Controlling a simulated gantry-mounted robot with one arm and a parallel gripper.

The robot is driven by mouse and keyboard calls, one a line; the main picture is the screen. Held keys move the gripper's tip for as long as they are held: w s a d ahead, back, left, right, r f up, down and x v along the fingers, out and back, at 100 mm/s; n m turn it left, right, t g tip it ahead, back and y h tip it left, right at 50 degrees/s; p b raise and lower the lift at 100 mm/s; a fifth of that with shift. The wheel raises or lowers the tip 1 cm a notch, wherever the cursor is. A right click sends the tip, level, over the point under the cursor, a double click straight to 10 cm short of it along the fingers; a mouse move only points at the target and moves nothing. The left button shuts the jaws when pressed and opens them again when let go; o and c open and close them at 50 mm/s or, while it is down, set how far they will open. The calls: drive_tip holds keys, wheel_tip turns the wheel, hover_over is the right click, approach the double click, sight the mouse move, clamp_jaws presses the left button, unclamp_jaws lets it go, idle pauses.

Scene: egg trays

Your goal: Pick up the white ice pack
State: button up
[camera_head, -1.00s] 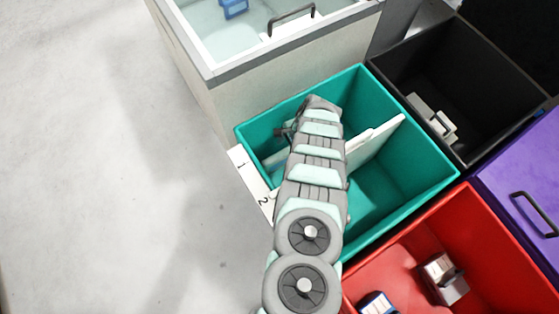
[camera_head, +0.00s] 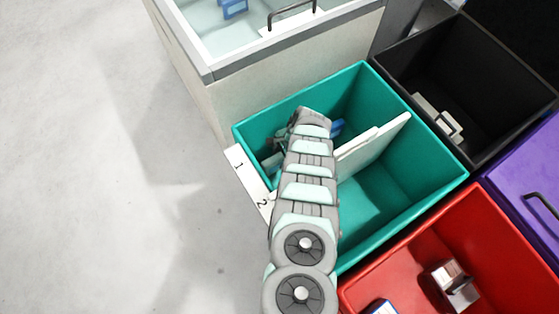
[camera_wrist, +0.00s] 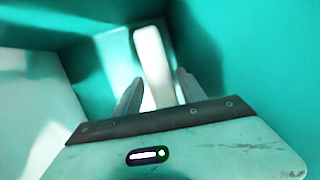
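A white slab-like object (camera_wrist: 152,60), which looks like the white ice pack, stands upright against the wall of the teal bin (camera_head: 418,196) in the wrist view. My gripper (camera_wrist: 159,76) is open inside this bin, its two grey fingers apart. The white object shows between and beyond the fingertips. I cannot tell how far off it is. In the head view my arm hides the gripper's fingers and the white object.
A white divider panel (camera_head: 372,143) leans inside the teal bin; a blue item (camera_head: 337,127) shows behind my arm. A black bin (camera_head: 475,100), a red bin (camera_head: 405,262) and a purple lid (camera_head: 525,170) adjoin. A glass-topped chest (camera_head: 290,62) stands behind.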

clamp_jaws()
idle(0.6)
